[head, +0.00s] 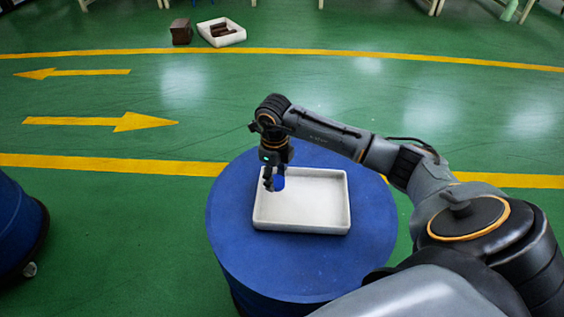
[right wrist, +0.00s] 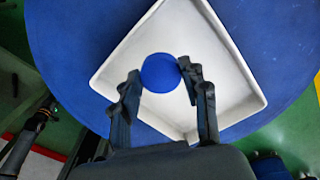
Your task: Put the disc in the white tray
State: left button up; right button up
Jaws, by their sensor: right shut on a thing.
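A white tray (head: 317,206) with low walls lies on a round blue drum (head: 233,240) in the head view. It also fills much of the right wrist view (right wrist: 215,45). A small blue disc (right wrist: 161,73) shows between the fingertips of my right gripper (right wrist: 158,82) in the right wrist view. My right gripper (head: 272,184) is shut on the disc, over the left part of the tray in the head view. Whether the disc touches the tray floor I cannot tell.
Another blue drum (head: 15,225) stands at the far left. A second white tray (head: 222,33) with brown pieces and a brown block (head: 181,31) lie on the green floor at the back. The drum top around the tray is clear.

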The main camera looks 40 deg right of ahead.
aim_at(280, 176)
jog(key=shift+w+d+f+b, duration=0.2)
jog(key=shift+d+f+b, duration=0.55)
jog(key=shift+d+f, duration=0.4)
notch_tip(280, 176, down, 4)
jog(key=shift+r+b, duration=0.25)
jog(key=shift+b, duration=0.95)
pick_arm(q)
notch_tip(280, 176, down, 5)
jog(key=shift+r, duration=0.2)
pick_arm(e)
jog(key=shift+r, duration=0.1)
jog(key=o, duration=1.1)
